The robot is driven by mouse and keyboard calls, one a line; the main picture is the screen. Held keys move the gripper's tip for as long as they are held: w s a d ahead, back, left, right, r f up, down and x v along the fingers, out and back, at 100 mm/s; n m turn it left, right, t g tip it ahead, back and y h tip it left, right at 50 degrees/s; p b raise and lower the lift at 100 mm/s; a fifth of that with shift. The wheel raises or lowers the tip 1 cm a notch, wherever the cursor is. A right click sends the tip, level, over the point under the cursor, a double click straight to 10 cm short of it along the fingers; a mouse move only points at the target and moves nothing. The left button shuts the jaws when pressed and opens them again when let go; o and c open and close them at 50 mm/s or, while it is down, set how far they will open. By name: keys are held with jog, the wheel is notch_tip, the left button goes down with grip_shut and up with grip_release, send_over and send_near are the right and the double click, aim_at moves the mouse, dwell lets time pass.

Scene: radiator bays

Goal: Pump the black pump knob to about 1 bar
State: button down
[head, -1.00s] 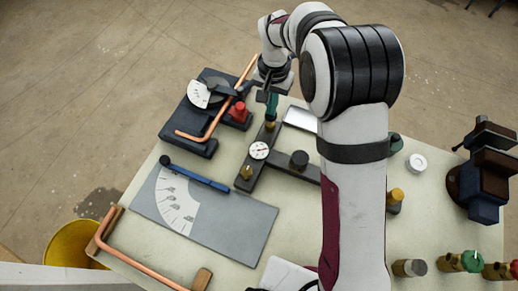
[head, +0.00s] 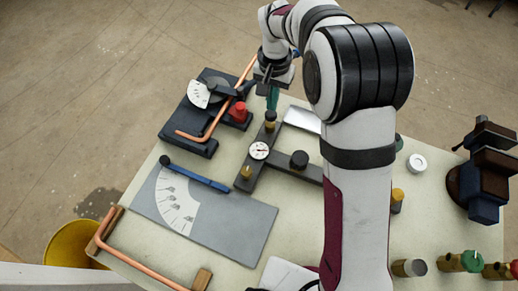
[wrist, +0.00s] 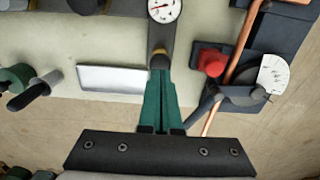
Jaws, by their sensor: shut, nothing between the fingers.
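The black pump knob (head: 299,159) stands upright on the right branch of a dark T-shaped manifold (head: 270,171). It also shows, cut by the top edge, in the wrist view (wrist: 86,5). A round white gauge (head: 259,150) with a needle sits at the junction; the wrist view shows it too (wrist: 164,10). Its scale is too small to read surely. My gripper (head: 271,108) has green fingers, shut and empty, beside or above a brass fitting (head: 270,120) at the manifold's far end. In the wrist view the fingertips (wrist: 159,75) overlap that fitting's view. Contact cannot be told. The knob is apart from my gripper.
A red block (head: 238,112) and a copper pipe (head: 208,132) on a dark bending rig stand left of my gripper. A white tray (head: 301,119) lies to the right. A grey board (head: 245,222) with a dial lies front left. A vise (head: 484,180) stands far right.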

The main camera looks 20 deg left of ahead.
aim_at(271, 113)
jog(key=shift+f, duration=1)
jog(key=shift+f, duration=0.9)
jog(key=shift+r, duration=1.9)
jog(key=w+a+r, duration=0.3)
jog(key=w+r, duration=0.2)
jog(key=w, duration=0.4)
